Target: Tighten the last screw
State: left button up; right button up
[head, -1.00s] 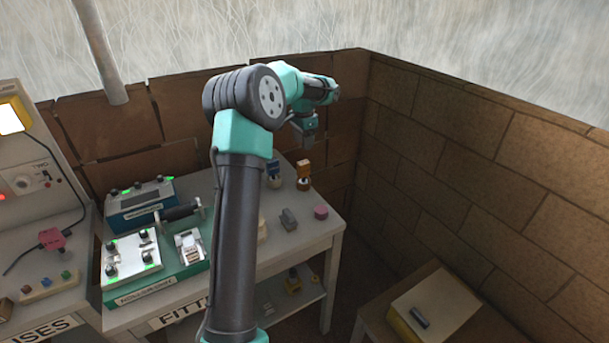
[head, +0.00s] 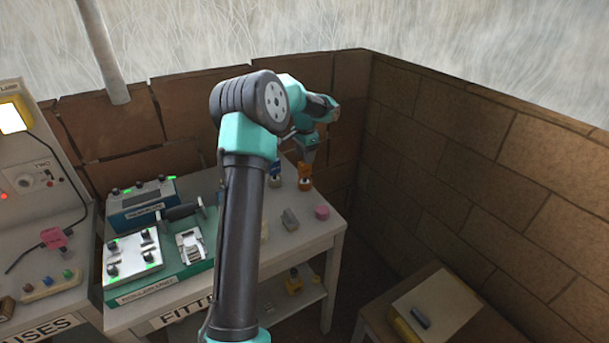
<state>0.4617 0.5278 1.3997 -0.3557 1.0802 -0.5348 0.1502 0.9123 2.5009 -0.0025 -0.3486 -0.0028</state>
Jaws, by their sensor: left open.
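My left gripper (head: 307,158) is open and points down at the back right of the fittings table, right over an orange-topped tool (head: 305,171) standing in a round holder. I cannot tell whether the fingers are around the orange top or just above it. A white panel (head: 133,257) lies on the green roller-unit base (head: 192,278) at the left of the table, with several dark screw heads or knobs near its corners and small green lights beside some. How far each is turned in is too small to tell. My right gripper is out of view.
A blue-topped piece (head: 274,172) stands left of the orange one. A blue box (head: 143,204) stands behind the panel. Brick walls close the back and right. My arm hides the table's middle.

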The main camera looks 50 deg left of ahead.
pick_arm(q)
jog(key=shift+f, duration=0.1)
jog(key=shift+f, duration=1.9)
jog(key=shift+c, duration=0.5)
grip_shut()
jog(key=shift+r, duration=0.2)
jog(key=shift+r, duration=3.35)
